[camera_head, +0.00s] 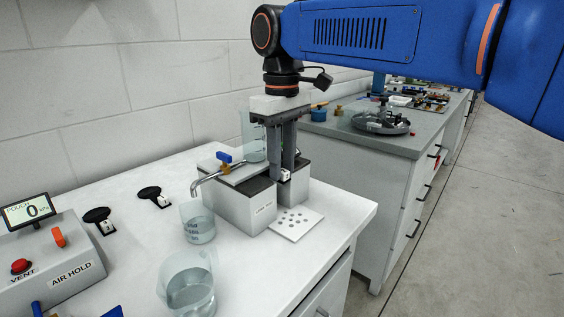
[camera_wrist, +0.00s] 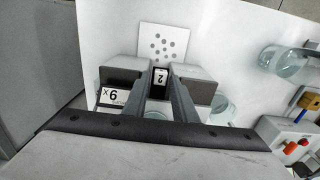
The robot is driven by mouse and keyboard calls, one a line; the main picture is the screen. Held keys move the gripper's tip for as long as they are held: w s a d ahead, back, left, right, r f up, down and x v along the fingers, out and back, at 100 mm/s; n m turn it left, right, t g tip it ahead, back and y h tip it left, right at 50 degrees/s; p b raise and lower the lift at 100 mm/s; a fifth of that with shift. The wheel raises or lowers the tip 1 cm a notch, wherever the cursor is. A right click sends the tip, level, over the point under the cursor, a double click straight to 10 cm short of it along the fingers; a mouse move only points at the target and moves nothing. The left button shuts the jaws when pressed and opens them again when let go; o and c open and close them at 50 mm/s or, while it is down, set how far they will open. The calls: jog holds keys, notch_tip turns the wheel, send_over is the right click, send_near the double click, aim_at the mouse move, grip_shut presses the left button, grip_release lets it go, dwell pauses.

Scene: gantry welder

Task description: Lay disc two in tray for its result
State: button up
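My gripper (camera_head: 284,172) points down over the counter between two grey boxes. In the wrist view, its fingers (camera_wrist: 161,82) close on both sides of a small white tag marked 2, the handle of disc two (camera_wrist: 160,76). The same tag shows between the fingertips in the head view. The disc's own round part is mostly hidden. The left tray-like box (camera_head: 238,205) and the right one (camera_head: 299,188) have dark tops. In the wrist view, a label like "X 9" (camera_wrist: 113,97) shows by the left box; I cannot tell which result each box is for.
A white plate with several holes (camera_head: 297,223) lies in front of the boxes. Beakers (camera_head: 198,224) (camera_head: 188,287), a tap (camera_head: 224,160), a clear cylinder (camera_head: 250,140) and two black discs with white tags (camera_head: 98,216) (camera_head: 152,194) stand nearby. The pouch control box (camera_head: 55,265) is at left.

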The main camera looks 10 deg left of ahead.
grip_shut()
jog(key=shift+d, duration=0.1)
jog(key=s+d, duration=0.5)
jog(key=d, duration=0.3)
jog(key=shift+r, duration=0.15)
dwell(1.6)
jog(key=shift+d, duration=0.1)
notch_tip(320, 180, up, 6)
jog(key=shift+r, duration=0.2)
dwell(1.1)
